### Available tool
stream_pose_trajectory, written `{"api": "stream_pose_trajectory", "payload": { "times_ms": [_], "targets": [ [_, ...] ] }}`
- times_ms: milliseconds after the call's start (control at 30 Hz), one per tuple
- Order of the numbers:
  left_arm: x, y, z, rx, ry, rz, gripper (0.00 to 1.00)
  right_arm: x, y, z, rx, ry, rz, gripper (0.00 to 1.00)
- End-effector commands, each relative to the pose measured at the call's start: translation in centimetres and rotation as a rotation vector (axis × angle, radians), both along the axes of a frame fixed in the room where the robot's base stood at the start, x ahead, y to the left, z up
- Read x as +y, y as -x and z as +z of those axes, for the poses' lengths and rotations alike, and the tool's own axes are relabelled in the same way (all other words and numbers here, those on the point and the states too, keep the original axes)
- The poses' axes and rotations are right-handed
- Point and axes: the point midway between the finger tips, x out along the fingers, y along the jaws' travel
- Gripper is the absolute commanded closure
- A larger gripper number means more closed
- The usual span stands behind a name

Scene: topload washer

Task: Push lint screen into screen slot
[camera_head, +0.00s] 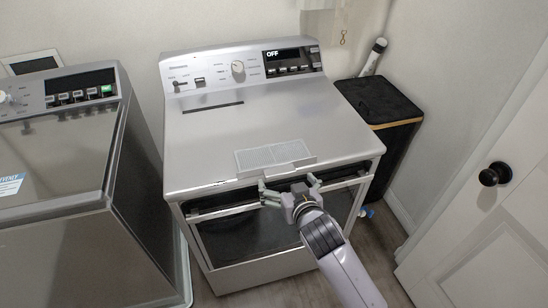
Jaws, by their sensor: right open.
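The lint screen (268,155), a pale flat panel with a fine mesh, is at the front edge of the middle machine's silver top. A light grey lip runs along its front side. The screen slot (212,107) looks like a thin dark line at the back left of the same top. My right gripper (289,186) is open, its two fingers spread wide, just in front of and below the machine's front edge. It appears close to the lint screen but apart from it, with nothing between its fingers. My left gripper is not in view.
The middle machine (330,110) has a back control panel (240,68) with a knob and a display reading OFF. Another machine (60,150) stands close at left. A black bin (375,100) is at right, and a white door (500,230) with a black knob stands further right.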

Motion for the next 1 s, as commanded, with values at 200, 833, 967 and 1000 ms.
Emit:
{"api": "stream_pose_trajectory", "payload": {
  "times_ms": [200, 833, 967, 1000],
  "targets": [
    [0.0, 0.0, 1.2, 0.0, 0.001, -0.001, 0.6, 0.7, -2.5, -0.6, 0.001, 0.002, -0.001, 0.02],
    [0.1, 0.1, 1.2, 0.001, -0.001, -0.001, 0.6, 1.3, -4.2, -1.7, 0.0, 0.001, 0.0, 0.11],
    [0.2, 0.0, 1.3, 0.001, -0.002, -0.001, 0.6, 1.3, -4.2, -1.7, 0.0, 0.001, 0.0, 0.2],
    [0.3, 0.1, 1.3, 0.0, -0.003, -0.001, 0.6, 1.3, -4.2, -1.7, 0.0, 0.001, 0.0, 0.22]
  ]
}}
